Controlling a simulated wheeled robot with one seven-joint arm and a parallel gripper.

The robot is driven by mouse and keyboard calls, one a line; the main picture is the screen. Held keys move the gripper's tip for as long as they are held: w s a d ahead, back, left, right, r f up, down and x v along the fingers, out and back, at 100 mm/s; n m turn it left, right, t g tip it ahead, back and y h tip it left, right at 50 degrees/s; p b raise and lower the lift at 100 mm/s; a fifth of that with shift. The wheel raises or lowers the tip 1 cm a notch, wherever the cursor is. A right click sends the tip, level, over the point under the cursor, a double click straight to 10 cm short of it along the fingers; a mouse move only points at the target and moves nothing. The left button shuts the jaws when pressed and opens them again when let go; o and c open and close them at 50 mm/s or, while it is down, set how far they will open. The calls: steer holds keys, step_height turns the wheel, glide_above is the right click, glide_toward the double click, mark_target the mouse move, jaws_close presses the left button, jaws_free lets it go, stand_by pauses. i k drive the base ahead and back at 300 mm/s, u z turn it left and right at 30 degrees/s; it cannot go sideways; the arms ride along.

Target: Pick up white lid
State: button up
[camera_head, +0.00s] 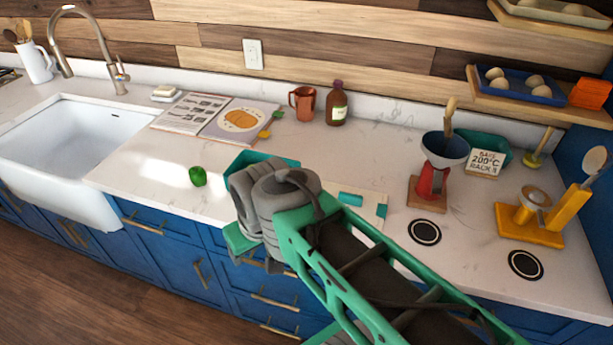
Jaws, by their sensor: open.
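I cannot pick out a white lid for certain in the head view. A small pale stacked item (165,93) sits behind the sink's right side, but I cannot tell whether it is a lid. My gripper (252,252) is over the counter's front edge, at the end of my green and grey arm. It is open, its fingertips are mostly hidden by the wrist, and nothing shows held in it. My arm hides part of the counter around a teal container (262,160) and a pale board (368,207).
A green pepper (198,176) lies left of my gripper. An open cookbook (236,120), copper mug (303,104) and brown bottle (337,106) stand behind. Right are a red scale with bowl (432,181) and a yellow stand (530,232). The counter by the sink (65,145) is clear.

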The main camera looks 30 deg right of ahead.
mark_target(372, 206)
steer(key=u, duration=1.05)
steer(key=i, duration=0.45)
steer(key=z, duration=0.2)
